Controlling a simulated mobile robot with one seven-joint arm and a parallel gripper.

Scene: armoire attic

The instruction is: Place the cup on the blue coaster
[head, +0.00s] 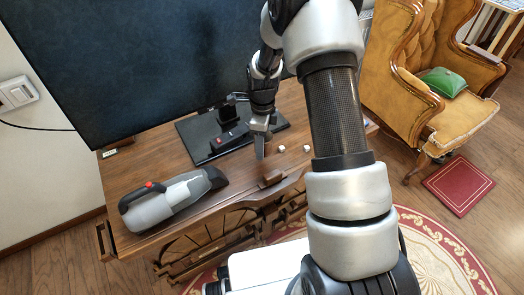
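I cannot make out a cup or a blue coaster in the head view. My gripper (260,152) points down over the wooden cabinet top (160,158), in front of the monitor's stand. Its fingers look like one narrow shape from here, so I cannot tell whether it is open or shut. A small brown object (271,179) lies near the front edge, just below my gripper in the picture; it is too small to identify. My arm hides part of the cabinet's right side.
A large dark screen (140,60) stands at the back on a black base (200,145). A grey handheld vacuum (170,197) lies at the left. Two small white cubes, one of them here (307,148), lie right of my gripper. A yellow armchair (410,75) stands at the right.

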